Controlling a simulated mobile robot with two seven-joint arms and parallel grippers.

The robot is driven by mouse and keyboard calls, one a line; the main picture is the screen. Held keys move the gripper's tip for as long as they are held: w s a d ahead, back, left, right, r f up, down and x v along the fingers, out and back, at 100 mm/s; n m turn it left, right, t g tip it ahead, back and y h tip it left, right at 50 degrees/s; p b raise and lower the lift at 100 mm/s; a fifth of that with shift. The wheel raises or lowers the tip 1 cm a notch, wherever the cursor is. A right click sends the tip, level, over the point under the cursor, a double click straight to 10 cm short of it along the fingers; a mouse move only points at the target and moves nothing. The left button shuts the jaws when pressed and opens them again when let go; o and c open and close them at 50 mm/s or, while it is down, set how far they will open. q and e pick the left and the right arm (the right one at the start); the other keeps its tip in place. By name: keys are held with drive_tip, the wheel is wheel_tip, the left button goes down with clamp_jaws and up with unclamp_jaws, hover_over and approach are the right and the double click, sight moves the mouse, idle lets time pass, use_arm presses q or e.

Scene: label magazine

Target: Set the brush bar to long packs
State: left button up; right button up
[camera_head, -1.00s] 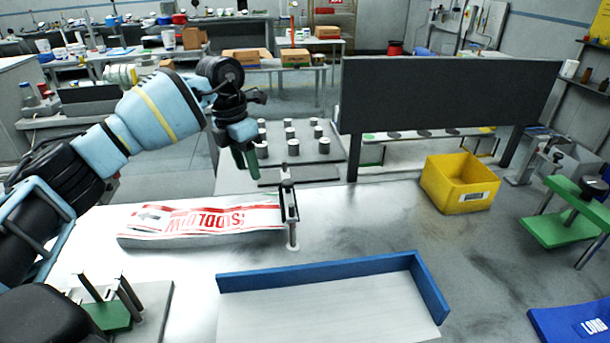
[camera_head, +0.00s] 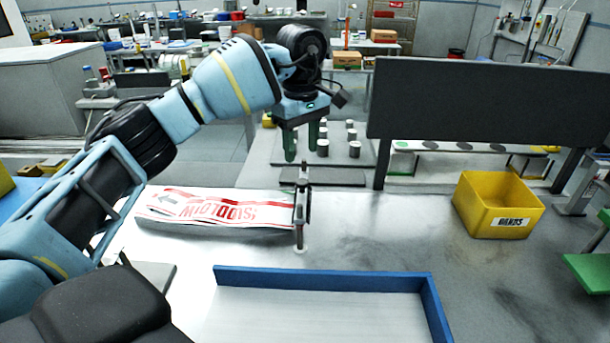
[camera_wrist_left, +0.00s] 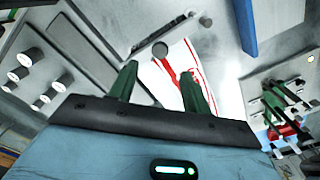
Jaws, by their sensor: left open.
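The brush bar (camera_head: 301,205) appears to be the dark upright piece on a thin post across the right end of a stack of red-and-white labels (camera_head: 215,208). In the left wrist view, a round dark knob (camera_wrist_left: 160,48) shows beside the labels (camera_wrist_left: 190,58), between my fingers. My left gripper (camera_head: 301,153) hangs above and slightly behind the bar in the head view, green fingers pointing down. It is open and empty, apart from the bar; its fingers also show in the left wrist view (camera_wrist_left: 158,72). I cannot read the bar's setting. My right gripper is not in view.
A blue-rimmed tray (camera_head: 320,279) lies in front. A yellow bin (camera_head: 497,207) stands to the right. A dark upright panel (camera_head: 490,102) is behind, beside a plate with several short cylinders (camera_head: 354,149). The surface between bar and bin is clear.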

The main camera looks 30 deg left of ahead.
sight(302, 181)
use_arm(q)
drive_tip(key=shift+f, duration=3.85)
clamp_jaws()
